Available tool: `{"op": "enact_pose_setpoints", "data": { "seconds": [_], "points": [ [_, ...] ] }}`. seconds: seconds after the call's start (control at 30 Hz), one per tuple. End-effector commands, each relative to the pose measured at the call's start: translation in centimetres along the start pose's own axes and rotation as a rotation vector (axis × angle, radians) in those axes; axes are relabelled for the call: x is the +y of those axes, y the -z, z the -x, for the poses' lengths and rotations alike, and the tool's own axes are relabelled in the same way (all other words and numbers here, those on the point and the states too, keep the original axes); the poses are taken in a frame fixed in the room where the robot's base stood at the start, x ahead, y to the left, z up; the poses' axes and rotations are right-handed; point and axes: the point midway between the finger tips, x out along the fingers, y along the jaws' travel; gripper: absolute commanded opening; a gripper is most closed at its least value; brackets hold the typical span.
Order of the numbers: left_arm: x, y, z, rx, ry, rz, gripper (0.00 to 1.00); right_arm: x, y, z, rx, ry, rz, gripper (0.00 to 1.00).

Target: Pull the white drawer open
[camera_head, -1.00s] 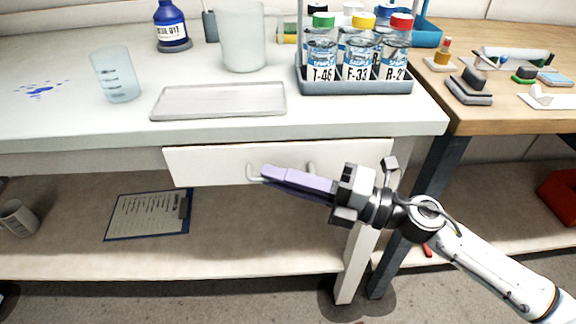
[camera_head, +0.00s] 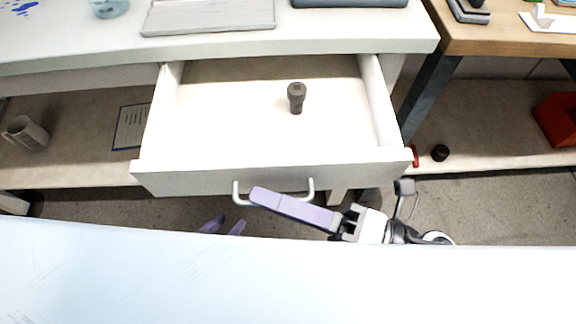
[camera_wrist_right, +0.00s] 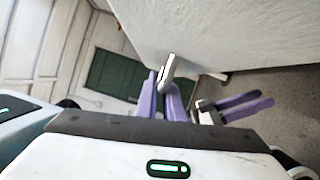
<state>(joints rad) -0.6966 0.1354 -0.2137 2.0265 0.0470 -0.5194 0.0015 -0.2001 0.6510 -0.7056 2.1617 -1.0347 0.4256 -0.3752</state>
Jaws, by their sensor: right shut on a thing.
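The white drawer (camera_head: 270,180) is pulled well out from under the white bench in the head view. Its grey handle (camera_head: 236,190) is a bar on the front face. My right gripper (camera_head: 256,194) is shut on the handle near its left part. In the right wrist view the handle (camera_wrist_right: 170,70) sits between the purple fingers of that gripper (camera_wrist_right: 163,82). My left gripper (camera_head: 229,221) is lower, below the drawer front and apart from it, with its fingers spread and empty. It also shows in the right wrist view (camera_wrist_right: 264,99).
A grey tray (camera_head: 209,15) lies on the bench above. A wooden table (camera_head: 500,40) stands to the right.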

Motion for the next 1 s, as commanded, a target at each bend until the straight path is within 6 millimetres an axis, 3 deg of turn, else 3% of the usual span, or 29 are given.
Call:
{"op": "enact_pose_setpoints", "data": {
  "seconds": [0.53, 0.57, 0.63, 1.0],
  "points": [
    [0.06, 0.02, 0.01, -0.003, 0.0, 0.0, 0.31, 0.17, 1.06, 0.05, 0.016, -0.002, 0.0, 0.0],
    [0.06, 0.04, 0.02, -0.002, 0.0, 0.0, 0.31, 0.17, 1.06, 0.05, 0.016, -0.002, 0.0, 0.13],
    [0.07, 0.11, 0.03, -0.001, -0.001, 0.0, 0.31, 0.17, 1.05, 0.05, 0.016, -0.002, 0.0, 0.25],
    [0.1, 0.46, 0.12, 0.006, -0.001, 0.0, 0.31, 0.18, 1.04, 0.03, 0.015, -0.003, -0.001, 0.26]
  ]
}}
